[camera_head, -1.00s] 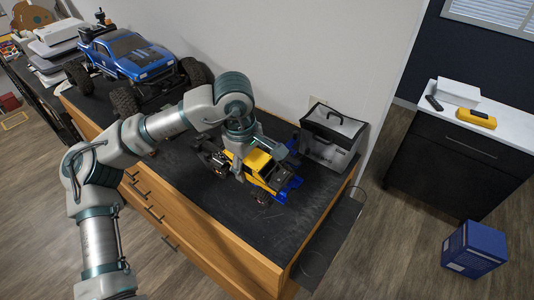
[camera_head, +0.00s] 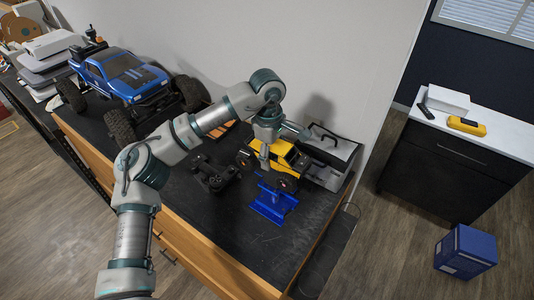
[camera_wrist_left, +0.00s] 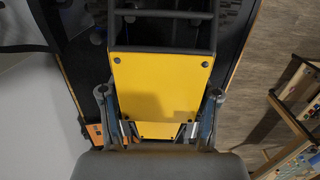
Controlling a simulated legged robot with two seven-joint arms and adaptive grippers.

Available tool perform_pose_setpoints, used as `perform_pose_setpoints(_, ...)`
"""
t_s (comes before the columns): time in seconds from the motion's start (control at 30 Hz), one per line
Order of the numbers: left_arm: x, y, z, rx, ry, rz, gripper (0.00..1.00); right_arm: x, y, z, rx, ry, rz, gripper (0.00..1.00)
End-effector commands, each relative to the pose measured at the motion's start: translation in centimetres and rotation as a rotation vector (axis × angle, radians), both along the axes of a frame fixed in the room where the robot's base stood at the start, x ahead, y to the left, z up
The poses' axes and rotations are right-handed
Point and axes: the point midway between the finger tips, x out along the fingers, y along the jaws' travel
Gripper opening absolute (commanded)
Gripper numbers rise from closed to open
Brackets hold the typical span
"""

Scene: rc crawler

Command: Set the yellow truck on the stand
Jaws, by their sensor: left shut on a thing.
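The yellow truck (camera_head: 287,156), with black wheels, is in my left gripper (camera_head: 265,158), which is shut on its body. In the left wrist view the truck's yellow body panel (camera_wrist_left: 160,85) fills the middle, with a finger of the left gripper (camera_wrist_left: 160,118) on each side. The blue stand (camera_head: 273,203) is on the dark bench top, just below the truck in the head view and apart from most of it. The truck appears raised, but its height over the bench is hard to tell. My right gripper is not in view.
A grey and black toolbox (camera_head: 333,152) stands right behind the truck. A black controller (camera_head: 212,173) lies left of the stand. A large blue truck (camera_head: 128,80) is at the bench's far left. The bench top in front of the stand is clear.

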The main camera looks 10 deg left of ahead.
Motion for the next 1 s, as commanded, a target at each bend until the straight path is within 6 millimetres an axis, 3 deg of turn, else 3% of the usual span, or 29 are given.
perform_pose_setpoints(0.2, 0.3, -0.1, -2.0, -0.001, 0.001, 0.000, 0.00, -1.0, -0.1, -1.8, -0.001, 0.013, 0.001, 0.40)
perform_pose_setpoints(0.47, 0.2, 0.1, -4.6, -0.001, 0.002, 0.000, 0.00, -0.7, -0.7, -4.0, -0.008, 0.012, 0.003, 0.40)
perform_pose_setpoints(0.7, 0.2, 0.1, -6.1, -0.003, 0.000, 0.000, 0.00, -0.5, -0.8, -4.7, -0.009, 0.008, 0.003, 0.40)
perform_pose_setpoints(1.0, 0.2, 0.0, -6.5, -0.001, 0.000, 0.000, 0.00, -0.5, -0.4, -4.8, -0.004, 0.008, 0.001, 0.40)
